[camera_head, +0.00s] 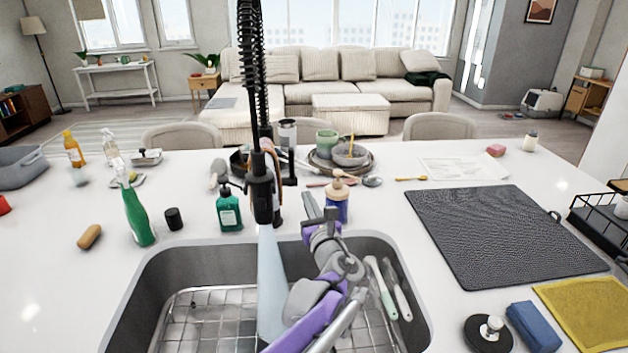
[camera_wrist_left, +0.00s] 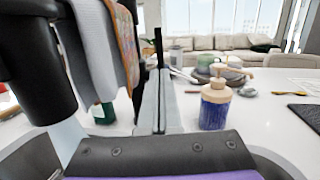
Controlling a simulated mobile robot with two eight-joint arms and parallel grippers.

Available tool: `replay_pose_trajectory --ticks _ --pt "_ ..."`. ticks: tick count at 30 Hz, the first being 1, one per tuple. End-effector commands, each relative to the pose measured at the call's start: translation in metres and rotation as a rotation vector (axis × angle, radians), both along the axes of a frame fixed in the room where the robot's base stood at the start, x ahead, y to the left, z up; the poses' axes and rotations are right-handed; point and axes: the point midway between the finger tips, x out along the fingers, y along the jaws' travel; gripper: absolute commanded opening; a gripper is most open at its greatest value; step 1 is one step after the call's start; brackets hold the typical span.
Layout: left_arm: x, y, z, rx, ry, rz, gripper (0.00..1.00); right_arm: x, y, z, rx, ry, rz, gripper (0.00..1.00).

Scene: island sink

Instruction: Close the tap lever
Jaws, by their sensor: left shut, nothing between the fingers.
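The black spring-neck tap (camera_head: 262,185) stands behind the sink, and a pale stream of water (camera_head: 270,285) runs from its head into the basin. A dark upright piece (camera_head: 289,168), seemingly the lever, stands just right of the spray head. In the left wrist view a thin black upright (camera_wrist_left: 158,45) shows just beyond my fingertips; I cannot tell if they touch. My left gripper (camera_head: 320,208) is shut and empty, above the sink's back edge, right of the water. Its closed fingers fill the middle of the wrist view (camera_wrist_left: 158,100). My right gripper is not in view.
A green dispenser (camera_head: 229,208) and a green spray bottle (camera_head: 135,212) stand left of the tap. Stacked dishes (camera_head: 340,160) lie behind. A dark drying mat (camera_head: 500,235) covers the right counter.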

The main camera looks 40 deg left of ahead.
Motion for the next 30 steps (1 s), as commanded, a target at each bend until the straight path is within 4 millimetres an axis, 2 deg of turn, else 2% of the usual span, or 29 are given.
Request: replay_pose_trajectory --ticks 18,24,30 --pt "0.071 0.09 0.016 0.0 0.0 0.002 0.0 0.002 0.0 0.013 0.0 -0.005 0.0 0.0" --pt "0.082 0.102 0.018 0.0 0.0 0.0 0.0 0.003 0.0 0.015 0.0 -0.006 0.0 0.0" --pt "0.083 0.104 0.018 0.0 0.0 0.0 0.0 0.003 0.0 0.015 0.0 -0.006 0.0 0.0"
